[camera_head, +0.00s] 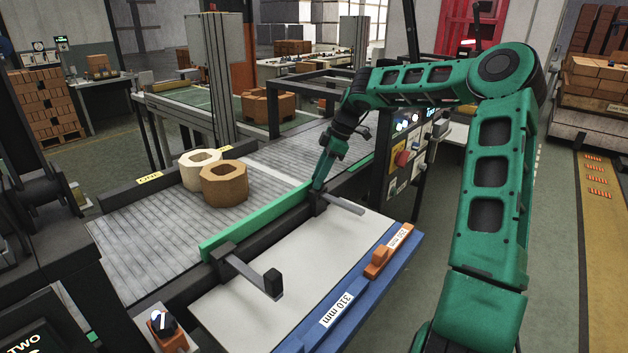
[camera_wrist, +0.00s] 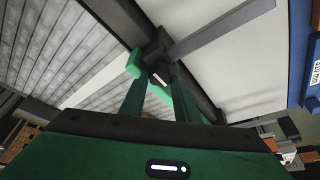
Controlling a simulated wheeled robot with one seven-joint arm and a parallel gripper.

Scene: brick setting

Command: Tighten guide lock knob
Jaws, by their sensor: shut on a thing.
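The green guide rail (camera_head: 255,222) runs along the near side of the roller conveyor, with a black bracket and grey rod at each end. My gripper (camera_head: 317,188) reaches down at the rail's far end. In the wrist view, my gripper (camera_wrist: 158,80) has its two green fingers shut on a dark knob (camera_wrist: 156,54) at the far bracket, beside the grey rod (camera_wrist: 220,30). The fingers hide part of the knob, and its turn position cannot be told.
Two hollow blocks, one cream (camera_head: 195,160) and one brown (camera_head: 225,186), stand on the conveyor (camera_head: 150,240). A control panel (camera_head: 405,155) stands close beside my forearm.

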